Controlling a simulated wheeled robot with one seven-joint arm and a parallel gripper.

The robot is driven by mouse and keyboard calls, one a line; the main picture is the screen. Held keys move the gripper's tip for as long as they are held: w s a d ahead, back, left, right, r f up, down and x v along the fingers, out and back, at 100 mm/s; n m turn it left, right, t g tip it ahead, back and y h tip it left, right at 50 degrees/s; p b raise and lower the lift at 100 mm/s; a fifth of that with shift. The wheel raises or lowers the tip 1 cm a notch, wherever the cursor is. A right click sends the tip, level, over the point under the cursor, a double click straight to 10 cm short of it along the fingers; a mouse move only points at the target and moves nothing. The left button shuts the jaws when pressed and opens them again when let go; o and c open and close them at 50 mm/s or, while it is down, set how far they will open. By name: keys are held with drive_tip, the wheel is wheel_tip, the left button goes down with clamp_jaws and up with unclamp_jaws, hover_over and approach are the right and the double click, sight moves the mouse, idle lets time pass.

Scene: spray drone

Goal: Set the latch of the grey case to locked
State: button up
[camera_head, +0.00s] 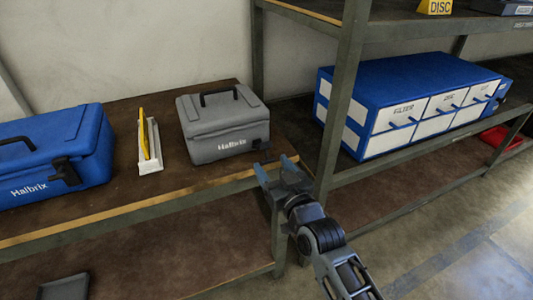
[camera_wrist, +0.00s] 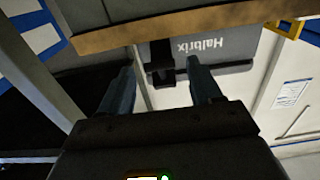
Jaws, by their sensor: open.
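The grey case (camera_head: 222,128) stands shut on the wooden shelf, its black handle on top and "Halbrix" on its front. Its dark latch (camera_head: 260,144) is at the right end of the front face. The latch also shows in the wrist view (camera_wrist: 161,52), roughly between my fingers in the picture. I cannot tell which setting it is in. My gripper (camera_head: 275,168) is open and empty, in front of the shelf edge, just below and right of the latch in the head view. In the wrist view my two fingers (camera_wrist: 160,76) are spread apart, with no clear contact with the case.
The shelf's front edge (camera_head: 150,206) runs close to my gripper, and a metal post (camera_head: 341,105) stands to its right. A blue case (camera_head: 50,158) and a yellow item in a white holder (camera_head: 149,155) are left. A blue drawer cabinet (camera_head: 400,88) is right.

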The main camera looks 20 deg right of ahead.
sight(269, 162)
drive_tip(key=shift+w+p, duration=0.4)
drive_tip(key=shift+w, duration=2.15)
drive_tip(key=shift+c, duration=0.4)
clamp_jaws()
